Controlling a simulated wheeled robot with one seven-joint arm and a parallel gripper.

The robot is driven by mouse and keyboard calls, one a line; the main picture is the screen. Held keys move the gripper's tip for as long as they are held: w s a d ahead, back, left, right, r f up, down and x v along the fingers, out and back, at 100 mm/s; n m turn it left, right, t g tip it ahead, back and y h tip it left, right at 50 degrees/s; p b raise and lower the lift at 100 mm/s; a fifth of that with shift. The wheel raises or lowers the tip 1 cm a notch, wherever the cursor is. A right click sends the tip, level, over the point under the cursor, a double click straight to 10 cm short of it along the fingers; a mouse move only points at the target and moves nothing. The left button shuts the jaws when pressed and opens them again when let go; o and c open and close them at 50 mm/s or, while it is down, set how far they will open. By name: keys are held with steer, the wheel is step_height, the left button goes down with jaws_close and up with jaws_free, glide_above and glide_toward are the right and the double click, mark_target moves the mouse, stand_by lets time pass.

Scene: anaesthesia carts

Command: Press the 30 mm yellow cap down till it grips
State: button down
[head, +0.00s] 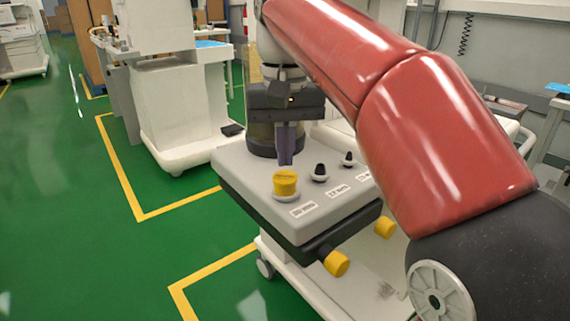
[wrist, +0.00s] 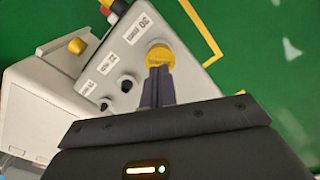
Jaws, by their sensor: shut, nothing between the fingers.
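The yellow cap (head: 285,181) sits upright on a pale round base at the near left of the cart's grey top, beside a printed label. In the wrist view, the cap (wrist: 159,55) is by the label reading 30 mm. My gripper (head: 286,163) points down, its dark fingers together and empty, just above and behind the cap in the head view. In the wrist view the fingertips (wrist: 158,70) overlap the cap's near edge. I cannot tell whether they touch it. How far the cap is seated on its base is not clear.
Two smaller dark-topped ports, a nearer one (head: 319,172) and a farther one (head: 348,159), stand right of the cap with labels. Yellow knobs, one at the front (head: 336,263), stick out below. A dark cylinder (head: 261,138) stands behind my gripper. Green floor (head: 80,230) is clear at left.

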steer(key=shift+r+p, duration=0.4)
steer(key=shift+r, duration=1.95)
steer(key=shift+f, duration=0.1)
